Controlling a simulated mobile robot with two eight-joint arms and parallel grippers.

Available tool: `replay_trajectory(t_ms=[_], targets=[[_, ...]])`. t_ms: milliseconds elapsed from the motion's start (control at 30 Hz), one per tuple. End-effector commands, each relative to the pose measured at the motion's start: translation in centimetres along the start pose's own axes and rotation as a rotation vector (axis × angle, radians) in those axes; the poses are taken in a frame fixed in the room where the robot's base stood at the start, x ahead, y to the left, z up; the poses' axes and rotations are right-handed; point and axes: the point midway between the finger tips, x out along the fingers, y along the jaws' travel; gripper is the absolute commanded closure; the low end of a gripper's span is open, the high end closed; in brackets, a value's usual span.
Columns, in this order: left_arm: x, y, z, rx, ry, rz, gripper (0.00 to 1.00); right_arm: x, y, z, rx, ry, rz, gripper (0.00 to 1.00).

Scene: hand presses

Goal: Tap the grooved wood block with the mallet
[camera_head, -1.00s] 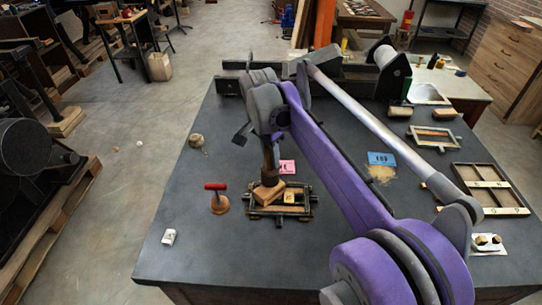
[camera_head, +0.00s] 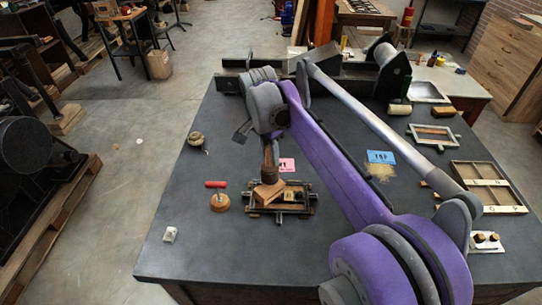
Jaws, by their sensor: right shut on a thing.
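My right gripper (camera_head: 268,137) is at the end of the purple arm that comes in from the lower right. It is shut on the mallet (camera_head: 269,174), a brown wooden tool that hangs head down with its upper part hidden by the gripper. The grooved wood block (camera_head: 265,194) is light brown and sits tilted at the left part of a dark metal frame (camera_head: 304,210), just below the mallet head. I cannot tell whether head and block touch. The groove is too small to make out. My left gripper is out of view.
A pink card (camera_head: 287,165) and blue card (camera_head: 381,157) lie behind. A divided tray (camera_head: 488,210) is at the right.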

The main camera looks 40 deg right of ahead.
Motion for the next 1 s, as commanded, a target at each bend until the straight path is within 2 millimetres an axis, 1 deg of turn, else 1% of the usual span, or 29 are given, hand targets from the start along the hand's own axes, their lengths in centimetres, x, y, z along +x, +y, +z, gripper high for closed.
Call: replay_trajectory(t_ms=[333,600,700,1000], targets=[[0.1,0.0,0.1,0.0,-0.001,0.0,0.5,0.1,0.1,0.2,-0.001,0.0,0.001,1.0],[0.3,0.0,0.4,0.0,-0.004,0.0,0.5,0.4,0.3,2.0,-0.002,0.0,0.001,1.0],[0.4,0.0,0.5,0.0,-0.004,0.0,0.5,0.4,0.3,2.3,-0.001,0.0,0.001,1.0],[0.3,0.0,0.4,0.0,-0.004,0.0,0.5,0.3,0.3,2.3,0.0,0.0,0.001,1.0]])
